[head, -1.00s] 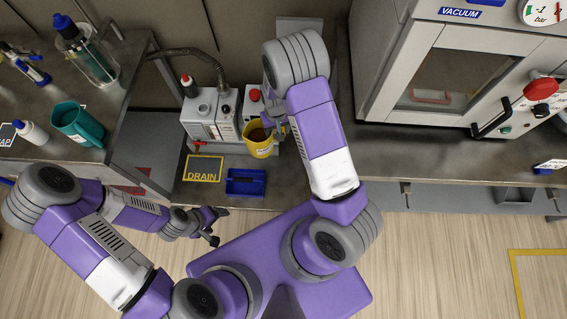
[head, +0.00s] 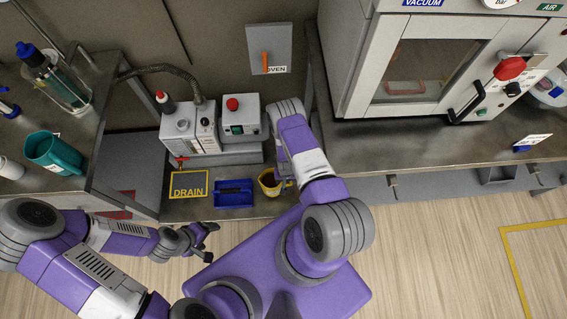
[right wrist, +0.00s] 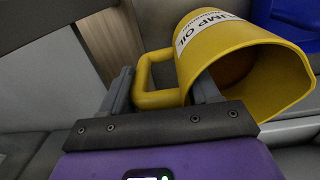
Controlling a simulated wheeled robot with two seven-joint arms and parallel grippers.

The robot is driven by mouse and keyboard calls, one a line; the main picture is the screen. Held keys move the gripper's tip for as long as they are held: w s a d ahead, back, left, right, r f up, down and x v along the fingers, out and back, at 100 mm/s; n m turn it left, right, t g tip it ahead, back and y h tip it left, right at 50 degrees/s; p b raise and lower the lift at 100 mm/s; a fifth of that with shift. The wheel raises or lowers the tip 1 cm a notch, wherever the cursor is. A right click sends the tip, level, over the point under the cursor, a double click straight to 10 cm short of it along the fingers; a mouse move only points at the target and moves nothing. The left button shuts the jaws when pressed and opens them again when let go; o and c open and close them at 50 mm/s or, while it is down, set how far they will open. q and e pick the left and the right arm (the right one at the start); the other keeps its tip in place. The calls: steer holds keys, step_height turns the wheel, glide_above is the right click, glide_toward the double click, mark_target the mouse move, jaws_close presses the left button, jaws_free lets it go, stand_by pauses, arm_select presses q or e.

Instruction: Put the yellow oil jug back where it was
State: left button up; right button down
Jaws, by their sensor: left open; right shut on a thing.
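The yellow oil jug (head: 268,181) is small in the head view, at the right end of the low bench, partly hidden by my right gripper. In the right wrist view the jug (right wrist: 245,70) is large and tilted, with a white label and dark inside. My right gripper (right wrist: 160,92) is shut on its handle. It also shows beside the jug in the head view (head: 285,180). My left gripper (head: 212,240) is open and empty, in front of the bench's left part, apart from everything. Whether the jug touches the bench is unclear.
A blue tray (head: 234,200) lies left of the jug, and a yellow-framed DRAIN mark (head: 188,193) left of that. The pump (head: 190,135) and a grey box with a red button (head: 240,118) stand behind. The vacuum oven (head: 410,75) is at right.

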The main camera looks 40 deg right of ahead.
step_height(320, 180, down, 5)
steer(key=shift+b, duration=0.9)
steer(key=shift+r, duration=0.15)
steer(key=shift+f, duration=0.2)
steer(key=shift+c, duration=1.3)
jaws_free()
steer(key=shift+r, duration=0.1)
